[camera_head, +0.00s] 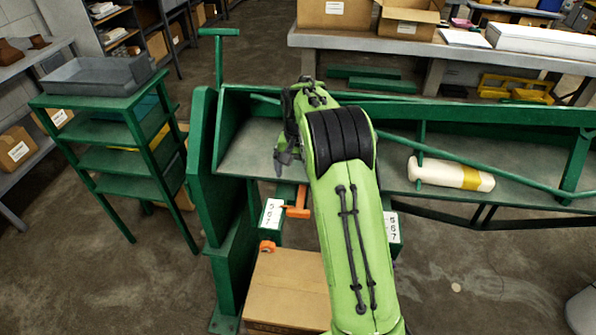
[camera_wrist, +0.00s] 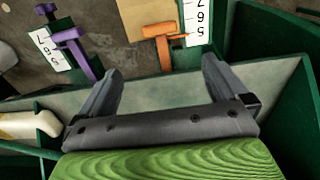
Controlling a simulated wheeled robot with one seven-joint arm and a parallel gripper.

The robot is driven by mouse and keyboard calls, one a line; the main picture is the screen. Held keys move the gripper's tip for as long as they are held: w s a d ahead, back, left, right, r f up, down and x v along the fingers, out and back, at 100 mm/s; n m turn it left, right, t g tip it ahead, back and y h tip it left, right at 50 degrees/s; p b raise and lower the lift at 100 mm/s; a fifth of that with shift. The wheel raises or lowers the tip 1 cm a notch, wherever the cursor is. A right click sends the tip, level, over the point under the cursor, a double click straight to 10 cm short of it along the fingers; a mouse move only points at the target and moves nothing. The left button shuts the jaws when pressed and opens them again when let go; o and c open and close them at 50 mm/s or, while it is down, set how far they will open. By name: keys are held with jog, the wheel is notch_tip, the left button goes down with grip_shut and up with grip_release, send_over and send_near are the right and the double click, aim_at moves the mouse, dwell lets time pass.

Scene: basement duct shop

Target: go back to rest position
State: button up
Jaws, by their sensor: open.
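My gripper (camera_wrist: 160,82) is open in the wrist view, its two grey fingers spread apart with nothing between them. Past the fingertips are the grey bed and green front edge of the bench machine. In the head view my green arm reaches forward over the machine (camera_head: 245,150), and the gripper (camera_head: 284,158) is partly hidden at the arm's left side. An orange T-shaped handle (camera_head: 297,205) stands at the machine's front beside a numbered white plate (camera_head: 271,214). It also shows in the wrist view (camera_wrist: 160,45), with a purple handle (camera_wrist: 75,45) to its left.
A white roll with a yellow band (camera_head: 450,174) lies on the machine bed at right. A cardboard box (camera_head: 288,285) sits on the floor in front. A green shelf rack with a grey tray (camera_head: 98,82) stands at left. Cartons (camera_head: 335,14) stand on the back bench.

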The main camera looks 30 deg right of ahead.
jog(key=s+a+r+n+t, duration=0.3)
jog(key=s+a+r, duration=0.4)
jog(key=s+r, duration=0.55)
jog(key=s+a+n+t, duration=0.1)
jog(key=s+a+n, duration=0.1)
jog(key=s, duration=0.7)
jog(key=s+a+n+t, duration=0.1)
jog(key=s+a, duration=0.1)
jog(key=s, duration=0.7)
jog(key=shift+r+n+t, duration=0.15)
jog(key=shift+n+t, duration=0.15)
jog(key=shift+n, duration=0.1)
jog(key=shift+c, duration=0.2)
dwell(0.6)
